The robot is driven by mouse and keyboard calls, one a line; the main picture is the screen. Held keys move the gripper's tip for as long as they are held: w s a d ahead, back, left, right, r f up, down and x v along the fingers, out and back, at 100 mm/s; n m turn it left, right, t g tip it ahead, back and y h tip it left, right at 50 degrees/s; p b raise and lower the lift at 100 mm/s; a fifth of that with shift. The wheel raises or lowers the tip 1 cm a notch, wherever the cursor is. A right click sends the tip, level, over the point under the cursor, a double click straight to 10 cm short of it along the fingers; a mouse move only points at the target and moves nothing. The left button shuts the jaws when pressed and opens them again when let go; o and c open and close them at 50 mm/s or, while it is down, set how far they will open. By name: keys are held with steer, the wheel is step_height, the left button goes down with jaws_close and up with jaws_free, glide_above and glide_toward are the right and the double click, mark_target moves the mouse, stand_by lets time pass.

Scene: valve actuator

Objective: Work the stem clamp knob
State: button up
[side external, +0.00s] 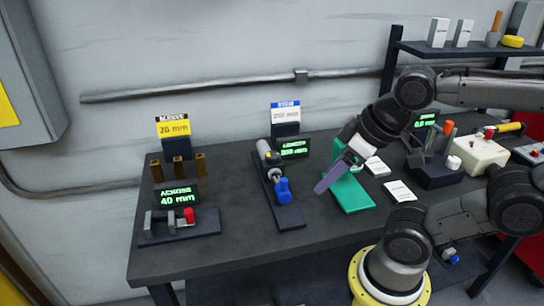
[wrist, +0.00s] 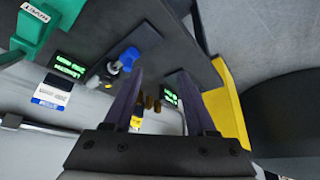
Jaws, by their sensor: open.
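A blue knob (side external: 283,190) sits on the middle fixture, a dark rail (side external: 292,216) with a grey cylinder on it, under a blue-headed sign (side external: 285,111). I take this as the stem clamp knob, though the sign's heading is too small to read surely. The knob also shows in the wrist view (wrist: 128,57), close to the left fingertip in the picture. My gripper (side external: 322,187) hangs above the bench, right of the knob, apart from it. In the wrist view its two dark purple fingers (wrist: 157,78) stand apart with nothing between them.
A green stand (side external: 352,197) is right beside my gripper. White cards (side external: 398,191) and a cream box (side external: 478,155) lie to the right. Front bench is clear.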

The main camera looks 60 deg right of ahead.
steer(key=o, duration=0.4)
steer(key=shift+o, duration=0.3)
steer(key=shift+s+f+n, duration=0.1)
steer(key=shift+s+n, duration=0.1)
steer(key=shift+n, duration=0.3)
steer(key=w+d+r+n+g, duration=0.1)
steer(key=w+d+r+n, duration=0.1)
steer(key=w+r+n, duration=0.3)
steer(key=w+d+r+n+g, duration=0.2)
steer(key=w+d+r, duration=0.1)
steer(key=w+r, duration=0.3)
steer(key=g, duration=0.3)
glide_above(272, 154)
step_height(272, 154, down, 8)
step_height(272, 154, down, 13)
steer(key=shift+s+f, duration=0.1)
steer(key=shift+f, duration=0.05)
